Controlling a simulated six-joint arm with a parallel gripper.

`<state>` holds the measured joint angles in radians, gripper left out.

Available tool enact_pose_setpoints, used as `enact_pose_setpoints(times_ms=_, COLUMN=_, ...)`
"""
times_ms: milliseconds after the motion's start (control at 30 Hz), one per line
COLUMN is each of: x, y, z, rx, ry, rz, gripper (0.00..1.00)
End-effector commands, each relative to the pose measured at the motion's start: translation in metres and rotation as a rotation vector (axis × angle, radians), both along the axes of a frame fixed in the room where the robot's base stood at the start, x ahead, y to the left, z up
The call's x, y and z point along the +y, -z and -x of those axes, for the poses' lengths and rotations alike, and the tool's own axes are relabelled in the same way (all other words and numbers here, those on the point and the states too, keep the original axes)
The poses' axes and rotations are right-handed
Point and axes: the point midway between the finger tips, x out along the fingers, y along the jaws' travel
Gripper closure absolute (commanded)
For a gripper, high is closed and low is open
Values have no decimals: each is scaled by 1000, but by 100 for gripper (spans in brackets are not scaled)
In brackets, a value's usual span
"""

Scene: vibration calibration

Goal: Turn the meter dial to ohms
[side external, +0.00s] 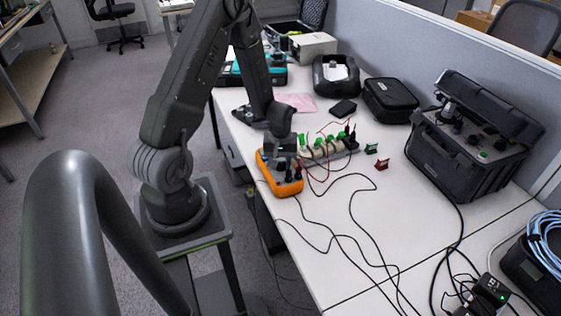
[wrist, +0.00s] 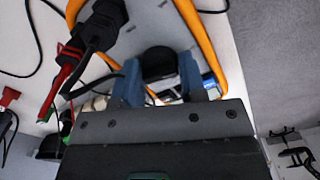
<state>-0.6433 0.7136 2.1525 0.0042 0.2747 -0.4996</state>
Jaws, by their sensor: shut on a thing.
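The meter (side external: 284,187) is orange-edged and lies on the white table near its left edge in the side view. In the wrist view its orange rim (wrist: 201,35) runs on both sides of my gripper. My gripper (wrist: 160,80) is over the meter face, its two blue fingers on either side of the round black dial (wrist: 158,61). The fingers are shut on the dial. The dial's pointer and the markings around it are mostly hidden, so I cannot tell its setting. Black and red test-lead plugs (wrist: 97,30) stand at the meter's end.
A power strip with green plugs (side external: 325,145) lies just right of the meter. Black cables (side external: 335,222) loop across the table in front. A large black case (side external: 473,140) stands open at the right. A closed black case (side external: 390,99) sits behind.

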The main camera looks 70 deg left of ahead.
Motion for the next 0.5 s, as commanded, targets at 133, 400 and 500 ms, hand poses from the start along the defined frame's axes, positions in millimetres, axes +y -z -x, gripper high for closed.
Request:
enact_pose_setpoints(times_ms=133, x=0, y=0, z=0, rx=0, ry=8, rz=1, gripper=86)
enact_pose_setpoints(times_ms=400, x=0, y=0, z=0, rx=1, ry=110, rz=1, gripper=86)
enact_pose_setpoints(times_ms=500, x=0, y=0, z=0, rx=0, ry=179, rz=2, gripper=86)
